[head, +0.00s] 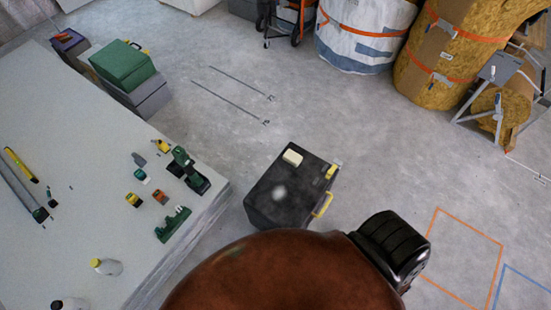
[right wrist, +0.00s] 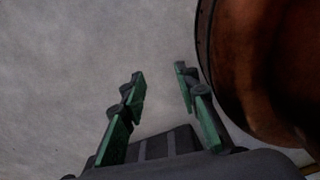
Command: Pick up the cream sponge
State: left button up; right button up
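The cream sponge (head: 292,157), a small pale block, lies on top of a dark toolbox (head: 268,186) with yellow fittings, standing on the floor in the middle of the head view. In the right wrist view my right gripper (right wrist: 159,74) has its two green-padded fingers apart, with nothing between them and bare grey floor beyond. The sponge is not in that view, so I cannot tell its distance from this gripper. My left gripper is in neither view.
A pale platform (head: 80,215) on the left carries tools and bottles. A green case (head: 122,64) stands at its far edge. Wrapped rolls (head: 440,45) and a white sack (head: 362,35) stand at the back right. The floor around the toolbox's far side is clear.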

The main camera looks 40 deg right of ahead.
aim_at(291, 157)
jog(key=u, duration=0.85)
jog(key=k, duration=0.9)
jog(key=z, duration=0.8)
jog(key=i, duration=0.5)
jog(key=u, duration=0.05)
